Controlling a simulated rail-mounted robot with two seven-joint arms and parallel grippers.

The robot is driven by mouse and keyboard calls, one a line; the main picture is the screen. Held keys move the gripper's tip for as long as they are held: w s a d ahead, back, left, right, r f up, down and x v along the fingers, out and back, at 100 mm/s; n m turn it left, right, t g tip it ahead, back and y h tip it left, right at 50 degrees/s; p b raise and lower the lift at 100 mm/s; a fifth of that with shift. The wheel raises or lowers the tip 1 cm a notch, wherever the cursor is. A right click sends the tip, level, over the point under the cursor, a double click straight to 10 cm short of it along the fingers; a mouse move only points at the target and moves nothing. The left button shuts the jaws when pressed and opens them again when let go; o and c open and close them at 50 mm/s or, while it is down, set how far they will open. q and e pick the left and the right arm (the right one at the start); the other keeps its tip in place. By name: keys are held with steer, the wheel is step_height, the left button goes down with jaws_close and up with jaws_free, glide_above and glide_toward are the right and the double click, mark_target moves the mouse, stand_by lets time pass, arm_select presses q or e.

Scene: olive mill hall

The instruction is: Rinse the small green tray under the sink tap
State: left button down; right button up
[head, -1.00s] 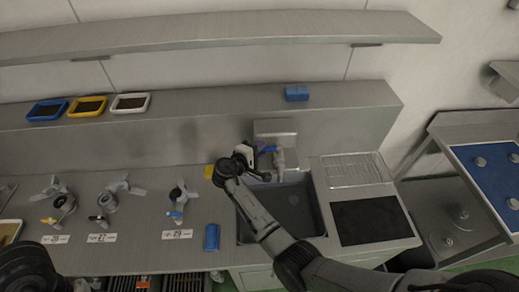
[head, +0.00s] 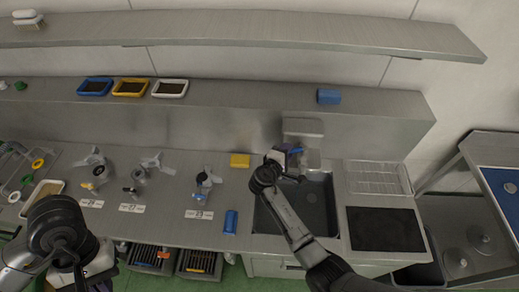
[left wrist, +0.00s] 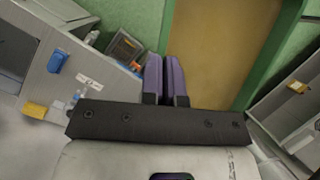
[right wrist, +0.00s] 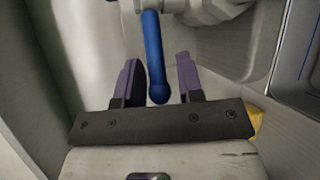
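I see no small green tray in any view. The sink (head: 318,215) is a dark basin in the steel counter, and the tap (head: 309,156) stands at its back edge. My right gripper (head: 284,160) is at the tap. In the right wrist view its purple fingers (right wrist: 160,78) are apart, with the blue tap lever (right wrist: 153,50) between them and gaps on both sides. My left gripper (left wrist: 164,75) is away from the sink at the counter's front left; its fingers are together with nothing visible between them. In the head view its fingertips are hard to make out.
A yellow sponge-like block (head: 240,160) and a blue block (head: 231,222) lie left of the sink. A wire rack (head: 375,177) and black mat (head: 384,229) lie right. Blue (head: 95,79), yellow (head: 131,80) and white (head: 170,80) rimmed trays stand on the ledge. A pale tray (head: 30,211) is far left.

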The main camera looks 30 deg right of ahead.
steer(key=shift+o, duration=0.6)
arm_select(q)
steer(key=shift+f+b, duration=0.9)
arm_select(e)
steer(key=v, duration=1.2)
